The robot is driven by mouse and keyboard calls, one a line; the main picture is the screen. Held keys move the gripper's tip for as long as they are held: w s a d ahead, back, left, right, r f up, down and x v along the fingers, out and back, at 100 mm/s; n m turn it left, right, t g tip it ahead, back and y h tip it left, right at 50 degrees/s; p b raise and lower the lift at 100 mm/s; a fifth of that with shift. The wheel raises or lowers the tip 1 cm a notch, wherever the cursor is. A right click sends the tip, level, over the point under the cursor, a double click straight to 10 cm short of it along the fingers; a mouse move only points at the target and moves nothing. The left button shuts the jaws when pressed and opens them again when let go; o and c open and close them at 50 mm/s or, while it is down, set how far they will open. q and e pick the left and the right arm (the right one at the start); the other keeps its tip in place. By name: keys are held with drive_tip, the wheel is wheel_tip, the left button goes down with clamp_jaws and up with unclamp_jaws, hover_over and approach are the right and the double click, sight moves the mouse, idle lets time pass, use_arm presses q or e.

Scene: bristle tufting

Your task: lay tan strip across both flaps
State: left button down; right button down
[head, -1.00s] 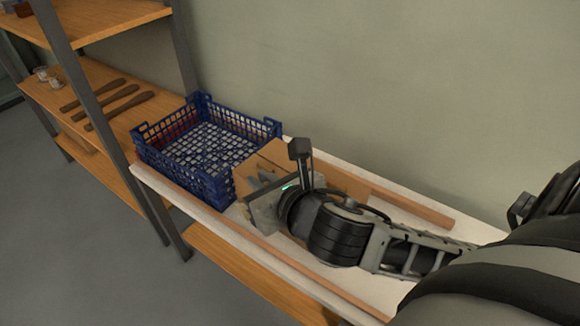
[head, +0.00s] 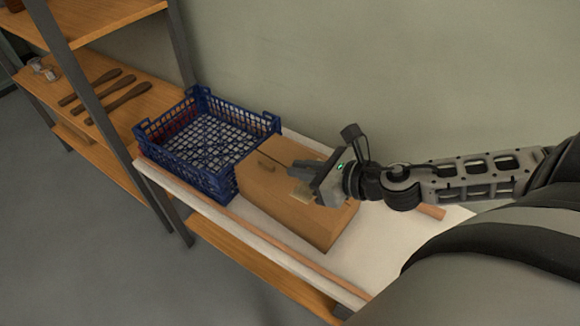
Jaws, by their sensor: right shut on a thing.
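A closed cardboard box (head: 285,212) stands on the white-topped bench. A dark seam between its two top flaps runs from the crate side toward my right gripper (head: 296,175). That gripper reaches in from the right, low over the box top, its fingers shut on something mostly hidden. A pale tan piece (head: 302,192) shows just below the fingers; it looks like the tan strip, but I cannot tell whether it touches the flaps. A small brown piece (head: 268,161) lies on the top beside the seam. My left gripper is out of view.
A blue plastic crate (head: 215,150) stands left of the box, very close to it. Wooden rails edge the white bench top (head: 262,222). A wooden shelf (head: 150,100) with several dark tools is at the left. The wall rises behind.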

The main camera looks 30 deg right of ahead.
drive_tip(key=w+d+f, duration=0.1)
drive_tip(key=w+f, duration=0.1)
drive_tip(key=w, duration=0.1)
drive_tip(key=w+d+f, duration=0.1)
drive_tip(key=w+f, duration=0.2)
drive_tip(key=w+d+f+b, duration=0.1)
drive_tip(key=w+f, duration=0.1)
drive_tip(key=w, duration=0.1)
drive_tip(key=shift+w+f, duration=0.25)
drive_tip(key=shift+w, duration=0.05)
drive_tip(key=shift+w+f, duration=0.1)
drive_tip(key=shift+f, duration=0.1)
drive_tip(key=f, duration=0.3)
drive_tip(key=shift+w+d+f+b, duration=0.1)
drive_tip(key=shift+w+b, duration=0.15)
drive_tip(key=shift+b, duration=0.1)
drive_tip(key=shift+f, duration=0.35)
drive_tip(key=c, duration=1.5)
unclamp_jaws()
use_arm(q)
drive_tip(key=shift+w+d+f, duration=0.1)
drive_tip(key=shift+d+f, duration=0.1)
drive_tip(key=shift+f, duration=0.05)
